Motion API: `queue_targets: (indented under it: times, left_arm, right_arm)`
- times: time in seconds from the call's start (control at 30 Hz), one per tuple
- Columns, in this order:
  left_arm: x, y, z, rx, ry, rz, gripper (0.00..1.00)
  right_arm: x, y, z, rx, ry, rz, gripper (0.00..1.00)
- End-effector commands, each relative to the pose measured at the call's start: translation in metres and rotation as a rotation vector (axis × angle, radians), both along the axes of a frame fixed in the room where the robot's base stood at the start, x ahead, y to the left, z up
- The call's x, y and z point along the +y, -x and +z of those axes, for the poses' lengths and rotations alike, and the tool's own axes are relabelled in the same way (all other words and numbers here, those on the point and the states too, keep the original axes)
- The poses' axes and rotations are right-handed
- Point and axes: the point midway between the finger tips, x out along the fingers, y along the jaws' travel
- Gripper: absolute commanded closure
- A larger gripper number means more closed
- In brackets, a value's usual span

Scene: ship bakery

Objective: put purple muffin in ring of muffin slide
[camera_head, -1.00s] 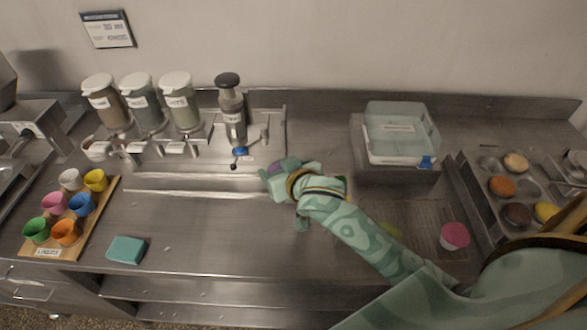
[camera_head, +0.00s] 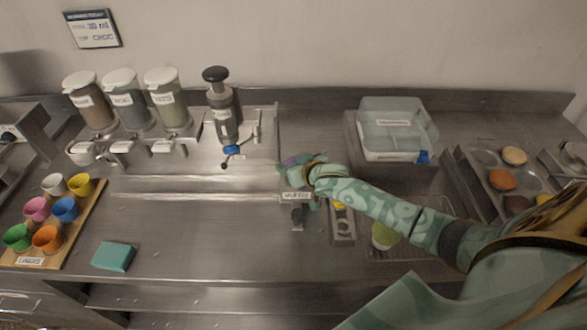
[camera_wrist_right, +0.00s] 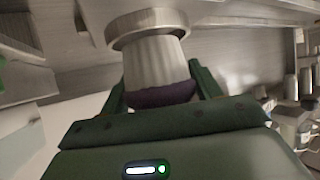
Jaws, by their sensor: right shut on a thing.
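My right gripper (camera_head: 291,165) is shut on the purple muffin (camera_head: 289,160), of which only a little shows in the head view. In the right wrist view the muffin's purple top (camera_wrist_right: 163,96) sits between the fingers, with its pale fluted cup pointing away from the gripper. A round grey ring (camera_wrist_right: 148,22) surrounds the far end of the cup; I cannot tell how deep the cup sits in it. The muffin slide (camera_head: 342,222) stands below my right forearm, with a white label (camera_head: 297,196) at its left. My left gripper is not in view.
Left are coloured cups (camera_head: 66,209) on a board and a teal sponge (camera_head: 113,256). Behind stand lidded dispensers (camera_head: 120,90) and a press (camera_head: 222,105). The counter's left middle is clear.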

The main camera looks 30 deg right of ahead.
Motion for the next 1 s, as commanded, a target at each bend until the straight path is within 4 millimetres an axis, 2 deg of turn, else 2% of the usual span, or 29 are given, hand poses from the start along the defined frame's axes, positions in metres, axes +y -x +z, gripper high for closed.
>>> queue_targets:
  times: [0.07, 0.4, 0.43, 0.5, 0.83, 1.0]
  left_arm:
    - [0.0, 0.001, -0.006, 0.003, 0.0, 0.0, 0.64]
    - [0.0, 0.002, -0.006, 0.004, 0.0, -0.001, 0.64]
    - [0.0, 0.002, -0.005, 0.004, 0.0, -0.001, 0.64]
    - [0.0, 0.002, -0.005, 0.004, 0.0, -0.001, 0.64]
    - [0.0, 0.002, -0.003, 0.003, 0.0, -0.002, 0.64]
    - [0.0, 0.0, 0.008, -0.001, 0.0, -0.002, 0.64]
  right_arm:
    - [0.0, 0.0, -0.012, 0.0, 0.0, -0.001, 0.49]
    - [0.0, 0.0, -0.014, -0.001, 0.0, -0.001, 0.49]
    - [0.0, 0.0, -0.014, -0.001, 0.0, -0.001, 0.31]
    - [0.0, 0.0, -0.013, -0.001, 0.0, -0.001, 0.15]
    - [0.0, 0.0, -0.009, -0.001, 0.001, 0.0, 0.15]
    - [0.001, 0.026, 0.005, 0.0, -0.001, 0.0, 0.15]
